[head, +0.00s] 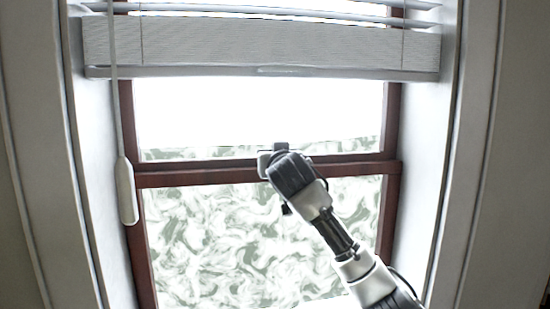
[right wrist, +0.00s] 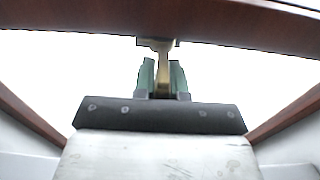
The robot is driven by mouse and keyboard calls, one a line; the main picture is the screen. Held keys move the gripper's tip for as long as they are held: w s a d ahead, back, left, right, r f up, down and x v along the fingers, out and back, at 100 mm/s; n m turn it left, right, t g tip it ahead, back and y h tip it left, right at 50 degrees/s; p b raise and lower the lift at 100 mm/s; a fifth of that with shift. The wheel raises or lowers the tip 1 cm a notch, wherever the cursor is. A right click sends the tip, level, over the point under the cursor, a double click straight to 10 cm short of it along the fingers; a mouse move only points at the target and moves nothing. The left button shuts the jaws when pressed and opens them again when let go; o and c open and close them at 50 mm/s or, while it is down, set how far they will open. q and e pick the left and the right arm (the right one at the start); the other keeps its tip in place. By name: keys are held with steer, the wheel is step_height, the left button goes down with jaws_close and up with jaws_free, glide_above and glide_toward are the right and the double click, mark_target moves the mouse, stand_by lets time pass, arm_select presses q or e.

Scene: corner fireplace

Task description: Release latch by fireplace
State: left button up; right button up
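The window latch (right wrist: 161,52) is a small brass-coloured fitting under the dark red-brown rail in the right wrist view. Its narrow lever hangs down between the two greenish fingers of my right gripper (right wrist: 162,82). The fingers stand close on both sides of the lever with no clear gap, so the gripper looks shut on it. In the head view my right gripper (head: 272,160) is at the middle rail (head: 215,173) of the window, and its wrist hides the latch there. My left gripper is not in view.
A partly raised pale blind (head: 260,42) covers the window top. Its wand (head: 126,190) hangs at the left side. White window reveals (head: 425,150) stand on both sides. Patterned glass (head: 215,240) fills the lower sash.

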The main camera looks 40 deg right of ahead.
steer(key=shift+o, duration=0.7)
steer(key=shift+s+a, duration=0.1)
steer(key=shift+s, duration=0.05)
steer(key=b+v, duration=0.4)
steer(key=v, duration=0.6)
steer(key=shift+s+b, duration=0.15)
steer(key=shift+b, duration=0.2)
steer(key=shift+a, duration=0.1)
